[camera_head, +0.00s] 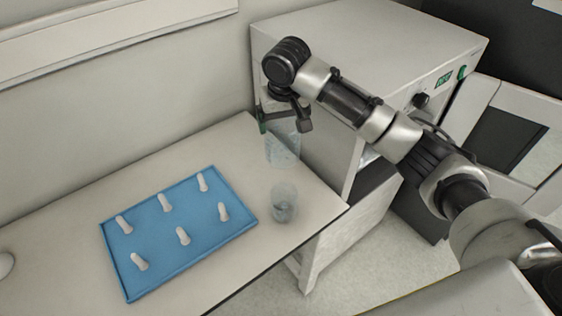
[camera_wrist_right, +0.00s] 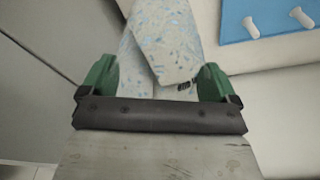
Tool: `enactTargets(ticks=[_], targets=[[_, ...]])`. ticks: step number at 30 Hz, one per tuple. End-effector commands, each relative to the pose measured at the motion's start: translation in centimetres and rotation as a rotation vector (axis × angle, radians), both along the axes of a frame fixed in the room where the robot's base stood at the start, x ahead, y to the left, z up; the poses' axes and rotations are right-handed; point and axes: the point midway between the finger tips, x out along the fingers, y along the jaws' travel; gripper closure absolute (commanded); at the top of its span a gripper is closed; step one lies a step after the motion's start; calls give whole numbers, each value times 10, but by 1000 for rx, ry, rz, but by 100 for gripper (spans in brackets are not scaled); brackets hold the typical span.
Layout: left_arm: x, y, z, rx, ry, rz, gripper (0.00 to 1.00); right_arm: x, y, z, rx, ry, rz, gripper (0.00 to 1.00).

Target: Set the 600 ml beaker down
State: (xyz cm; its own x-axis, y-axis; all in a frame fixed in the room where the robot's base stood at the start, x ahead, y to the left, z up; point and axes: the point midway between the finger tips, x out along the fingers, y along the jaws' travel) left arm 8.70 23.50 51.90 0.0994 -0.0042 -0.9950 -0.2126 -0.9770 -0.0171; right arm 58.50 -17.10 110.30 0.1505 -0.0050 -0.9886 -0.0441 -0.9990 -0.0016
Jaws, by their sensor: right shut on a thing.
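The 600 ml beaker (camera_head: 283,150) is a clear glass vessel with pale blue speckles inside. My right gripper (camera_head: 284,115) is shut on its upper part from above, with a finger on each side. The beaker hangs or stands near the back right corner of the bench, by the large grey cabinet; I cannot tell whether its base touches the bench. In the right wrist view the speckled beaker (camera_wrist_right: 160,45) sits between the green fingertips (camera_wrist_right: 158,82). My left gripper is not in view.
A smaller clear beaker (camera_head: 284,204) stands on the bench (camera_head: 225,147) near its right edge, in front of the held beaker. A blue peg mat (camera_head: 190,245) with several white pegs lies to the left. The grey cabinet (camera_head: 365,50) stands right behind.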

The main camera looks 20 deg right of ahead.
Motion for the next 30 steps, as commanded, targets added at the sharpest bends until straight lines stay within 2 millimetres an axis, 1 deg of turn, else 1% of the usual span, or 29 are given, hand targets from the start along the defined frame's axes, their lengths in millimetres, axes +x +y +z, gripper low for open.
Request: enactTargets(ticks=[1,4,6,9,11,14,17,18,21,24,30], targets=[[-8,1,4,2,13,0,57,-1,-1,-13,-2,5,0,53],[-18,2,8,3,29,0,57,-1,-1,-40,-2,5,0,53],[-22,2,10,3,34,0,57,-1,0,-56,-1,3,0,53],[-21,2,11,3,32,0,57,-1,0,-73,-1,1,-1,53],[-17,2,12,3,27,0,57,0,0,-80,0,0,0,53],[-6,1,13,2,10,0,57,0,0,-87,0,0,0,53],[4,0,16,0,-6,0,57,-1,0,-99,-1,1,0,53],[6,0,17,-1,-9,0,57,-1,0,-105,-1,1,0,53],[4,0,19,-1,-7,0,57,0,0,-121,-1,1,0,53],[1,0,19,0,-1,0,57,0,0,-129,-1,-1,1,53],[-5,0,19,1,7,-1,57,0,0,-130,0,-2,1,53]])
